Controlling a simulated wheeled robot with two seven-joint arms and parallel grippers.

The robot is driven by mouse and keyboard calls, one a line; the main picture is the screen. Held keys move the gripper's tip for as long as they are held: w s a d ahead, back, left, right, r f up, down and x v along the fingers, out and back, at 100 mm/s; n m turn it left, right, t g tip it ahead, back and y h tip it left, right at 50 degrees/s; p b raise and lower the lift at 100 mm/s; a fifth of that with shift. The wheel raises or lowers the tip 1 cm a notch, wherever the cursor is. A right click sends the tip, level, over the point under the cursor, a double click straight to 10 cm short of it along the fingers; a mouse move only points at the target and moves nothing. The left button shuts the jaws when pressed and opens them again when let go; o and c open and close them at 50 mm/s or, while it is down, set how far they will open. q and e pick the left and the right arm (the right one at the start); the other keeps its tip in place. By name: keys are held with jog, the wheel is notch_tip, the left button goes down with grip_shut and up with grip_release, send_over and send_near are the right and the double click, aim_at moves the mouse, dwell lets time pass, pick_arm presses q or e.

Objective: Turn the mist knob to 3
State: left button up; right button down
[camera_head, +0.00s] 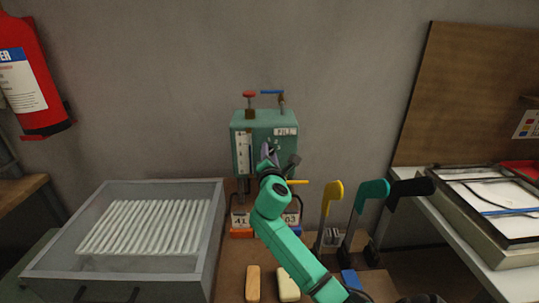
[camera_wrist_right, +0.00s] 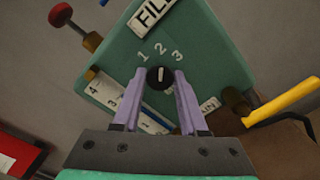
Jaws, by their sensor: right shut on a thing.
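The mist knob (camera_wrist_right: 160,80) is a small black round knob with a white pointer line, on the green box (camera_wrist_right: 205,45) in the right wrist view. Printed numbers 1, 2 and 3 arc above it. The pointer points up, close to the 2. My right gripper (camera_wrist_right: 160,74) has its purple fingers on either side of the knob and is shut on it. In the head view the green box (camera_head: 243,122) stands by the wall, and my right gripper (camera_head: 269,154) is at its front, hiding the knob. My left gripper is not in view.
A red-topped valve (camera_head: 249,95) and a blue lever (camera_head: 272,92) are on top of the box. Yellow (camera_head: 333,191), teal (camera_head: 375,188) and black (camera_head: 411,187) sock-shaped boards stand to the right. A grey tray (camera_head: 213,225) with white bars is left.

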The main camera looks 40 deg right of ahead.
jog(key=m, duration=0.2)
jog(key=m+b, duration=0.1)
jog(key=shift+f+m, duration=0.2)
jog(key=shift+m, duration=0.2)
jog(key=shift+m+b, duration=0.65)
jog(key=shift+m, duration=1.35)
jog(key=shift+c, duration=2.2)
grip_release()
jog(key=shift+r, duration=0.15)
